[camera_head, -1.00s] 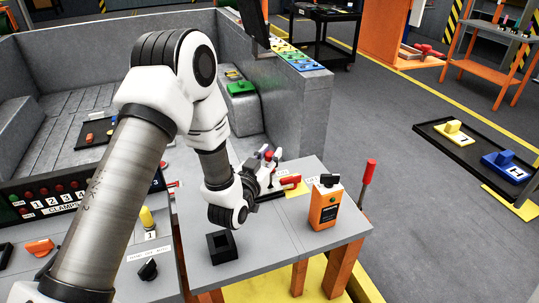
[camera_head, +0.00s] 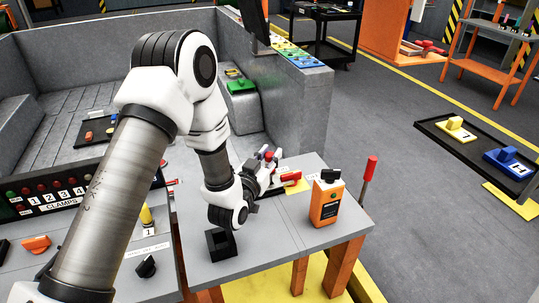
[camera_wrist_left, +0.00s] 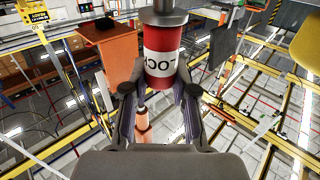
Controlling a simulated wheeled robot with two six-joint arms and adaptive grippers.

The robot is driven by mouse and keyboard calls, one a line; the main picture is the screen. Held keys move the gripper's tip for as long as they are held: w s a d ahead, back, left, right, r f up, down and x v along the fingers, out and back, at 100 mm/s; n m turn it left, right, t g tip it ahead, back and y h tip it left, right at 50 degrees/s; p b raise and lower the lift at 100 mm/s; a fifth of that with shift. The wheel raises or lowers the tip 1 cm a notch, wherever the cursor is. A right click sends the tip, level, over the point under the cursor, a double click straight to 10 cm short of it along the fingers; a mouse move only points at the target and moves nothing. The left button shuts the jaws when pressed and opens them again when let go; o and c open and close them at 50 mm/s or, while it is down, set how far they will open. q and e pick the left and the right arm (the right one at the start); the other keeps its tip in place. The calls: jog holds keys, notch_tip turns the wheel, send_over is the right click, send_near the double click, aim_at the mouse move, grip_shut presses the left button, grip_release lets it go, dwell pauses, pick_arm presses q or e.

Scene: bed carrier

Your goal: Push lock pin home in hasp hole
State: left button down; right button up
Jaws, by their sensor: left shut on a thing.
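The lock pin (camera_wrist_left: 158,85) fills the upper middle of the left wrist view. It has a red cylindrical body with a white band whose letters "LOC" read upside down, and a grey part above. My left gripper (camera_wrist_left: 158,92) is shut on it, one finger at each side. In the head view my left gripper (camera_head: 264,171) is over the far part of the grey table, beside a red handle (camera_head: 291,177) at a yellow patch. The hasp hole cannot be made out; the gripper and wrist cover that area. How deep the pin sits cannot be told. My right gripper is not in view.
An orange box with a black top (camera_head: 326,202) stands right of the gripper on the grey table (camera_head: 270,235). A black square holder (camera_head: 221,243) stands near the wrist. A red-topped lever (camera_head: 369,170) rises at the table's right edge. A clamp panel (camera_head: 60,200) is at left.

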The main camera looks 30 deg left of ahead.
pick_arm(q)
jog(key=shift+f+b, duration=0.5)
jog(key=shift+f, duration=0.2)
jog(key=shift+r, duration=0.2)
jog(key=shift+r+p, duration=0.9)
jog(key=shift+r, duration=0.15)
dwell(0.3)
jog(key=shift+f+b, duration=1.2)
jog(key=shift+b, duration=0.05)
jog(key=shift+r, duration=0.1)
jog(key=shift+r+p, duration=0.9)
jog(key=shift+r, duration=0.2)
